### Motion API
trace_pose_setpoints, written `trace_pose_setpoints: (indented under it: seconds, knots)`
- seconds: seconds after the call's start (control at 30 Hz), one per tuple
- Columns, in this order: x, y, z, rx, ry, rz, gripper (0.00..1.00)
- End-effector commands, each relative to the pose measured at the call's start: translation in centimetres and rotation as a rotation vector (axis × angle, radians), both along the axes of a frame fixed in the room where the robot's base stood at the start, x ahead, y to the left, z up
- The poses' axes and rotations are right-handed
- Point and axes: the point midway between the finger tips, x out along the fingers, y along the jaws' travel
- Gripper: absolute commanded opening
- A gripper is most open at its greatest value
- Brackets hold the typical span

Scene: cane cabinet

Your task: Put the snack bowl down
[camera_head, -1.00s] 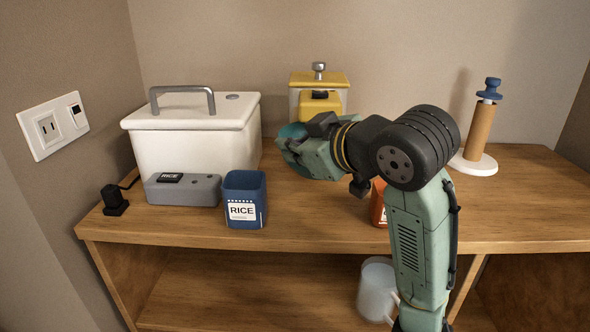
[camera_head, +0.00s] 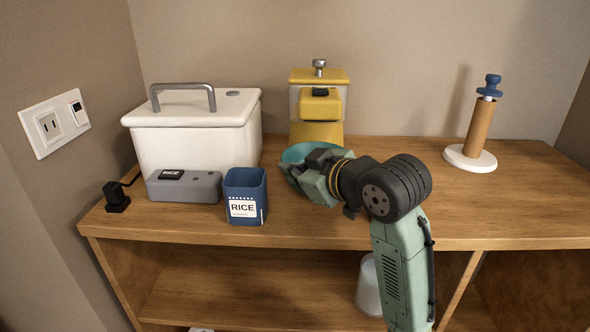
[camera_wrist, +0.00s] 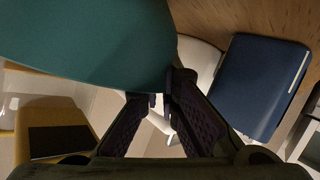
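The teal snack bowl (camera_head: 296,154) is low over the wooden counter, in front of the yellow dispenser, partly hidden by my gripper (camera_head: 312,168). In the wrist view the bowl (camera_wrist: 90,40) fills the upper left, and my gripper (camera_wrist: 157,90) has its two dark fingers at its edge. The fingers look shut on the bowl's wall, with the left fingertip partly covered by the bowl. I cannot tell whether the bowl's base touches the counter.
A blue rice container (camera_head: 245,197) stands left of the bowl, beside a grey box (camera_head: 184,188) and a white lidded bin (camera_head: 195,135). The yellow dispenser (camera_head: 318,130) stands behind. A roll holder (camera_head: 481,130) is at right. The counter (camera_head: 440,215) is clear on the right.

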Motion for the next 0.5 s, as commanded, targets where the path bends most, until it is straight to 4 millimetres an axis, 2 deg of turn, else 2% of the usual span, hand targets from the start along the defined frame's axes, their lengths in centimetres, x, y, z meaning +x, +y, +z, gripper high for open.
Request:
trace_pose_setpoints:
  seconds: [0.13, 0.2, 0.5]
  knots:
    - [-0.01, 0.01, -0.4, 0.001, -0.001, 0.0, 0.0]
    - [0.0, 0.01, -0.32, 0.001, 0.001, 0.001, 0.07]
    - [0.0, 0.0, -0.3, 0.001, 0.001, 0.001, 0.25]
